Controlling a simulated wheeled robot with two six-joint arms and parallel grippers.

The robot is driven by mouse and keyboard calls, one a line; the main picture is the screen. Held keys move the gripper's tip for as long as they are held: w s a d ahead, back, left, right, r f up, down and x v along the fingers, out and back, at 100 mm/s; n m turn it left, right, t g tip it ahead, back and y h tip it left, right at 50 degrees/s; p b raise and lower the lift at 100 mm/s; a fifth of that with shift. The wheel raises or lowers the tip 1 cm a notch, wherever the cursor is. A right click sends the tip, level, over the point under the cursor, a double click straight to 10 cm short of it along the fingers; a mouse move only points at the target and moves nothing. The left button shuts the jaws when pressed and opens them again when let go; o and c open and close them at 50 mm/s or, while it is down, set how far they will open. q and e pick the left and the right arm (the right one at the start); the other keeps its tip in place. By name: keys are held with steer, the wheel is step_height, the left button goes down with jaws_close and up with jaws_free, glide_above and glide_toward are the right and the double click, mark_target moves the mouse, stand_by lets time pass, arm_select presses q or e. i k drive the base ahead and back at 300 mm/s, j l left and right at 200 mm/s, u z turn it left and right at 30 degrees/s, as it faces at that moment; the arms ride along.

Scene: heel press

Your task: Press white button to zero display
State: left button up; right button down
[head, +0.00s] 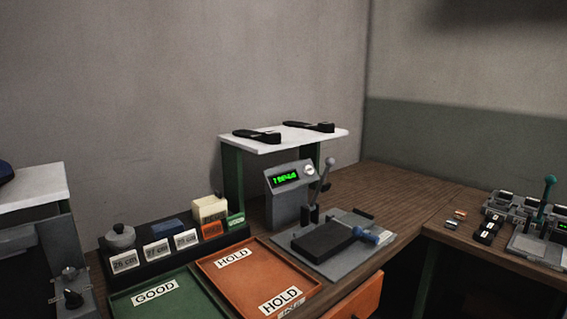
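The grey display unit (287,205) stands at the back of the wooden bench, left of the press. Its small screen (286,179) shows lit green characters, too small to read surely. The round white button (309,171) is on the unit's front, right of the screen, and nothing covers it. The grey press plate (332,262) lies to its right, with a dark block (322,240) and an upright lever (325,176). Neither of my grippers is in view.
A white shelf (290,138) with two black heel-like pieces stands behind the unit. In front are a green GOOD tray (180,306) and an orange HOLD tray (240,285). A dark rack (150,267) with labelled items is at left. More fixtures (535,222) are at right.

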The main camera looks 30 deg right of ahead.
mark_target(309, 169)
steer(key=i+l, duration=0.15)
steer(key=l, duration=0.4)
steer(key=i+l+u, duration=0.1)
steer(key=l, duration=0.45)
steer(key=i+l, duration=0.15)
steer(key=l, duration=0.4)
steer(key=i+l+u, duration=0.1)
steer(key=l, duration=0.45)
